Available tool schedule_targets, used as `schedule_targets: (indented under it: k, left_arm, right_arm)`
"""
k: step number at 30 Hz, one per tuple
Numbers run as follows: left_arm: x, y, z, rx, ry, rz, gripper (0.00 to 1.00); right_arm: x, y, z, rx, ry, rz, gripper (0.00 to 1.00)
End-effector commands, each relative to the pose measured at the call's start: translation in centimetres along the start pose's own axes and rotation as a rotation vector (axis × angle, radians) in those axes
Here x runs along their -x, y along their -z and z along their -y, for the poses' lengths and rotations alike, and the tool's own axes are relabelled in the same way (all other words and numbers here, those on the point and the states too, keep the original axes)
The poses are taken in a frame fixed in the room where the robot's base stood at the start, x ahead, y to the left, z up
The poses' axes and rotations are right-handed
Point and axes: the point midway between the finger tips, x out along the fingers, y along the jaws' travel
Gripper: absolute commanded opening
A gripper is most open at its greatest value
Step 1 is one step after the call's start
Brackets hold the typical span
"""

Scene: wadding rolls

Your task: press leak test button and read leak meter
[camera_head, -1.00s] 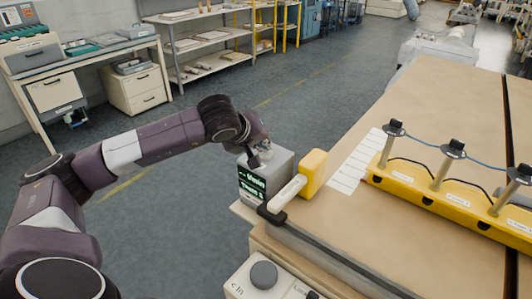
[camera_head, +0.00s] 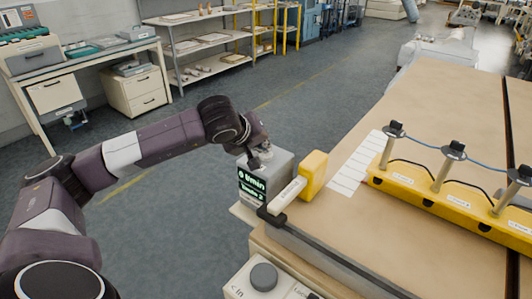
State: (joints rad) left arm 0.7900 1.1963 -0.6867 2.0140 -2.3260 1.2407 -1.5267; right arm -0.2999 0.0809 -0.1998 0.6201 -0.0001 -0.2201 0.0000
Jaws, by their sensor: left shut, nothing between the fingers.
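The leak meter (camera_head: 252,184) is a grey box with a dark screen and pale green text, at the left corner of the table. Its upper line looks like "0 l/min"; the lower line is too small to read surely. My left gripper (camera_head: 258,161) is shut and empty, pointing down at the top of the meter. Its fingertips are at or very close to the top face; I cannot tell if they touch. The button is not clearly visible, perhaps hidden under the fingers. My right gripper is out of view.
A yellow block with a pale handle (camera_head: 312,174) stands just right of the meter. A yellow rail with upright posts (camera_head: 440,203) lies on the brown table (camera_head: 400,250). A grey knob (camera_head: 264,276) is on a panel at the front.

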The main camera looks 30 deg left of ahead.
Motion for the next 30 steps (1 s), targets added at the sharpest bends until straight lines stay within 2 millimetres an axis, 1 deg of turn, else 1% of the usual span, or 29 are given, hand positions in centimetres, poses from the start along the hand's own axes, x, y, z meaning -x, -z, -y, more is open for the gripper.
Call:
schedule_targets:
  k: [5, 18, 30]
  left_arm:
    - [0.8, 0.6, -0.6, 0.0, -0.001, 0.0, 0.0]
    - [1.1, 0.8, -0.8, 0.0, -0.001, -0.001, 0.0]
    - [3.8, 2.8, -2.8, 0.0, -0.003, -0.002, 0.0]
  right_arm:
    - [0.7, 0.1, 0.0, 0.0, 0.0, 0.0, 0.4]
    - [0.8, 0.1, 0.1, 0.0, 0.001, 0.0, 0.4]
    - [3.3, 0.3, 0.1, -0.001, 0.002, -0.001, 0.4]
